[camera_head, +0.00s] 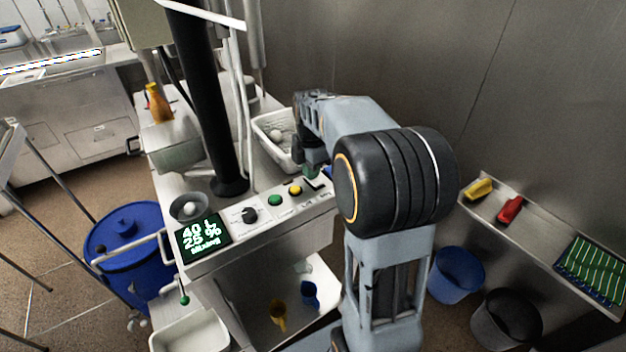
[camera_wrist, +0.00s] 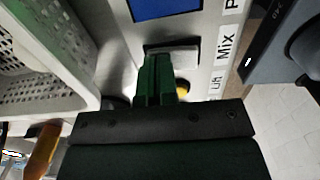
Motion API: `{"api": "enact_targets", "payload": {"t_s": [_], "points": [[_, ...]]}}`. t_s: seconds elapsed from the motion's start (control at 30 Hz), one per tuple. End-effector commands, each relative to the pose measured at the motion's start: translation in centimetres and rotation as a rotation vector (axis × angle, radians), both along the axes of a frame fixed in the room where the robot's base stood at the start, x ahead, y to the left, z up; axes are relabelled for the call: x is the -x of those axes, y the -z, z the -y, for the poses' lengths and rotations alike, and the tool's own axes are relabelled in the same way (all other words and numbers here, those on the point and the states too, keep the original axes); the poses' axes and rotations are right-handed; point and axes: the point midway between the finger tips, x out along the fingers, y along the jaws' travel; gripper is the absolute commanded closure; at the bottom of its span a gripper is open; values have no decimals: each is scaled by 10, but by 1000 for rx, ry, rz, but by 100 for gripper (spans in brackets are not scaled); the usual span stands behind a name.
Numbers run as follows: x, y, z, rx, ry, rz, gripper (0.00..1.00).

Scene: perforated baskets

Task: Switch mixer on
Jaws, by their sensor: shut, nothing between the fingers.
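The control panel (camera_head: 262,216) runs along the front of the machine, with a lit display (camera_head: 202,236) reading 40 L and 25 %, a dark knob (camera_head: 250,214), a green button (camera_head: 274,200) and a yellow button (camera_head: 295,189). My gripper (camera_head: 311,170) is over the panel's right end, partly hidden by my arm. In the wrist view its green fingers (camera_wrist: 158,58) are shut and empty, with their tips at a pale rectangular switch (camera_wrist: 182,47) beside the label "Mix" (camera_wrist: 226,45). The fingers cover part of this switch; I cannot tell whether they touch it or its position.
A blue square (camera_wrist: 165,8) and the yellow button (camera_wrist: 183,87) are close to the fingers. A white perforated basket (camera_wrist: 50,50) stands beside the panel. A black post (camera_head: 212,100) rises behind the panel. A wall shelf (camera_head: 535,243) holds small items at right.

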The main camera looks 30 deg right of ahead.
Motion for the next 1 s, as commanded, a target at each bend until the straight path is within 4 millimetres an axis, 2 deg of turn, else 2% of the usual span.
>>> {"api": "enact_targets", "payload": {"t_s": [0.17,0.8,1.0], "points": [[0,-9,0,0,0,0,100],[0,-63,0,0,0,0,100],[0,-71,0,0,0,0,100]]}}
